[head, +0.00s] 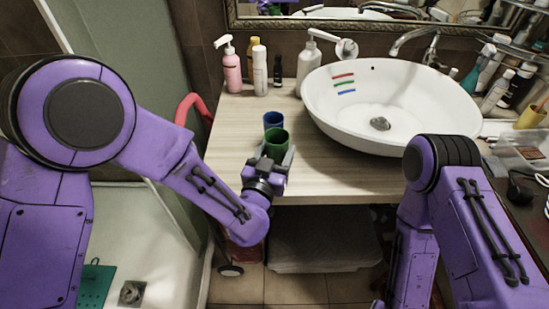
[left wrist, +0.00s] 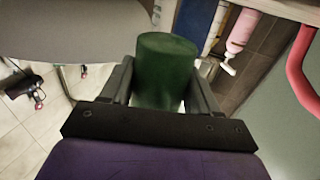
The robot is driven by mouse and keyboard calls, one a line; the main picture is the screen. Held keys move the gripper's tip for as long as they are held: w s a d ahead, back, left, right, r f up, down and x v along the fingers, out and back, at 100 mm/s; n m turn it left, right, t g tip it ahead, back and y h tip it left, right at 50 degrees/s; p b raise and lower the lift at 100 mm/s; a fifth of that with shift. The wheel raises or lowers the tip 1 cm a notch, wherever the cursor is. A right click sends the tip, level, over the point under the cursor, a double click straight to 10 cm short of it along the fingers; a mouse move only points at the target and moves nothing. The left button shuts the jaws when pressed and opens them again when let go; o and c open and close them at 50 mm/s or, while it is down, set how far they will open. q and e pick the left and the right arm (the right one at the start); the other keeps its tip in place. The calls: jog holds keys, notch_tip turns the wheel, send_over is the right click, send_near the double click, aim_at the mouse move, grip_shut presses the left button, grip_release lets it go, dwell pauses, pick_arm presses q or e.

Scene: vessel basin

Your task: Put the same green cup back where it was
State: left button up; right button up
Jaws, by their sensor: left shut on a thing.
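The green cup (head: 276,139) is upright in my left gripper (head: 269,163), near the front edge of the wooden counter (head: 330,181). In the left wrist view the green cup (left wrist: 165,72) sits between the two fingers of the left gripper (left wrist: 160,85), which are shut on it. I cannot tell whether its base touches the counter. A blue cup (head: 273,120) stands just behind the green cup, partly hidden by it. My right arm shows at the right, but its gripper is out of sight.
A white basin (head: 322,110) with red, green and blue stripes fills the counter's right part. A pink pump bottle (head: 232,72) and several other bottles stand at the back left. A red curved bar (head: 190,106) is left of the counter. The counter left of the cups is clear.

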aim_at(275, 159)
pick_arm(q)
jog(key=f, duration=0.2)
jog(key=w+f, duration=0.1)
jog(key=shift+w+a+f, duration=0.15)
jog(key=shift+f, duration=0.45)
jog(key=shift+f, duration=0.2)
jog(key=o, duration=1.1)
